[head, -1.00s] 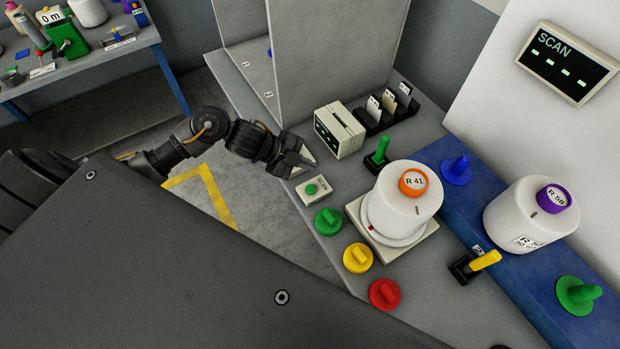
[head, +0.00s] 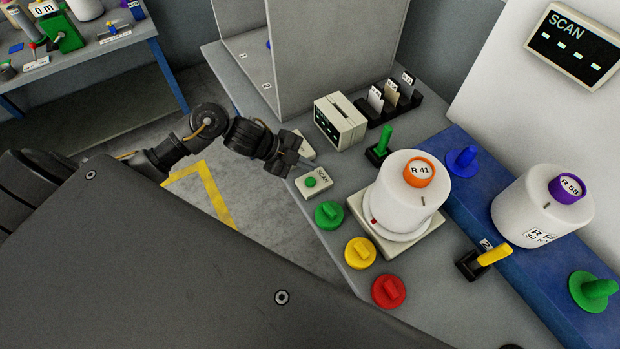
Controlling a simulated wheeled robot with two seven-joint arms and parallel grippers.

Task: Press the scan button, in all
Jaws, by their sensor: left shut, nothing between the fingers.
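The scan button is a small green button (head: 310,182) on a pale box labelled SCAN (head: 323,190), near the left edge of the grey bench. My left gripper (head: 292,170) is shut and empty, just behind and left of the box; I cannot tell its height above the bench. The gap between it and the green button is small, and they look apart. A dark SCAN display (head: 575,45) on the wall shows a row of short dashes. My right gripper is not in view.
A white bobbin marked R 41 (head: 402,195) stands on a pale square base right of the button. Green (head: 329,214), yellow (head: 360,252) and red (head: 388,290) knobs line the front edge. A small display box (head: 340,122) and card rack (head: 400,100) stand behind.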

